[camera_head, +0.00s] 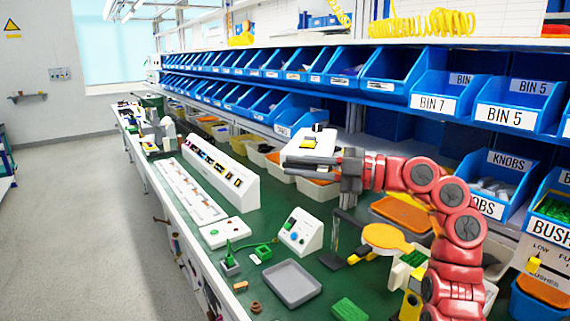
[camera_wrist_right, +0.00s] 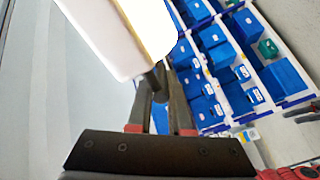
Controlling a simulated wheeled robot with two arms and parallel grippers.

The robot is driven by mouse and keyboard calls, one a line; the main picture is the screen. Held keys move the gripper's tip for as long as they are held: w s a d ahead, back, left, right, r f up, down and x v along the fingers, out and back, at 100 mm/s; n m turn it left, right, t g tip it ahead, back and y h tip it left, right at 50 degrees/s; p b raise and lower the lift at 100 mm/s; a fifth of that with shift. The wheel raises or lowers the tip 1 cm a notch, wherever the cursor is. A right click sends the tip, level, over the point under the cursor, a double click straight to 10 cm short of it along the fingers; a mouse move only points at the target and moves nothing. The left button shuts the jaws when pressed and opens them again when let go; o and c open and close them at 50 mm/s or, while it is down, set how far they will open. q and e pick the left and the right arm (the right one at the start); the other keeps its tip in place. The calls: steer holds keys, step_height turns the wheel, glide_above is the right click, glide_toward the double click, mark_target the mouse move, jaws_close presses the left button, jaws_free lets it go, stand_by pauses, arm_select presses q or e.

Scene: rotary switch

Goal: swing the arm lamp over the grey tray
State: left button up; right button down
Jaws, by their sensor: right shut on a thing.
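The arm lamp's white head (camera_head: 311,144) is raised above the green bench in the head view. My right gripper (camera_head: 296,164) reaches in from the right and is at its lower edge. In the right wrist view the white lamp head (camera_wrist_right: 125,32) fills the upper left, and the right gripper (camera_wrist_right: 159,88) is shut on a short dark rod beside it. The rest of the lamp's arm is hard to make out. The grey tray (camera_head: 291,284) lies empty on the bench, lower in the picture than the lamp head. My left gripper is not in view.
A white box with a green button and blue knob (camera_head: 300,231) stands behind the tray. A green block (camera_head: 349,310) lies to its right, an orange round paddle (camera_head: 386,238) further right. Blue bins (camera_head: 433,95) line the shelves behind. Small parts lie left of the tray.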

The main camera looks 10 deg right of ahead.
steer(key=shift+d+f, duration=0.15)
steer(key=shift+f, duration=0.35)
steer(key=c, duration=1.2)
jaws_free()
steer(key=shift+o, duration=1.3)
steer(key=shift+d, duration=0.2)
steer(key=shift+o, duration=0.5)
steer(key=shift+w+d+r, duration=0.1)
steer(key=shift+r, duration=0.05)
steer(key=shift+s+d, duration=0.25)
steer(key=shift+d, duration=0.1)
steer(key=v, duration=1.1)
steer(key=shift+d+b, duration=0.2)
steer(key=shift+b, duration=0.25)
